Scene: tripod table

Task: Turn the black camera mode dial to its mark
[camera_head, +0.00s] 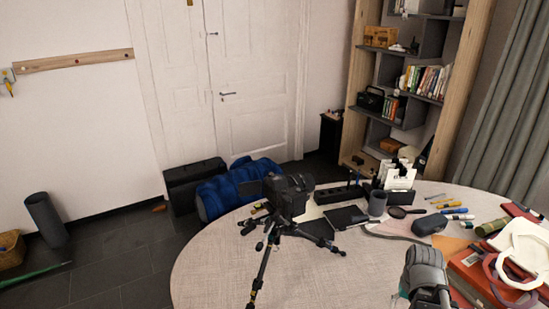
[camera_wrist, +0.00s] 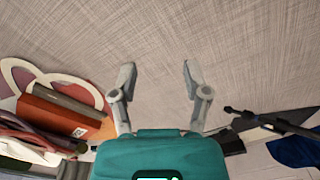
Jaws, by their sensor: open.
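A black camera (camera_head: 287,193) sits on a small black tripod (camera_head: 262,262) on the round table, left of the table's middle. The mode dial is too small to make out in the head view, and the camera body does not show clearly in the wrist view. My gripper (camera_wrist: 157,65) is open and empty, its two fingers apart above the bare tabletop. A tripod leg (camera_wrist: 270,121) shows at the right of the wrist view. In the head view part of my arm is at the lower right, well apart from the camera.
The round table (camera_head: 330,272) is clear between tripod and arm. A red box (camera_head: 485,277) with a white ring-shaped item (camera_head: 522,245) is at the right. A blue bag (camera_head: 225,190) is behind the table.

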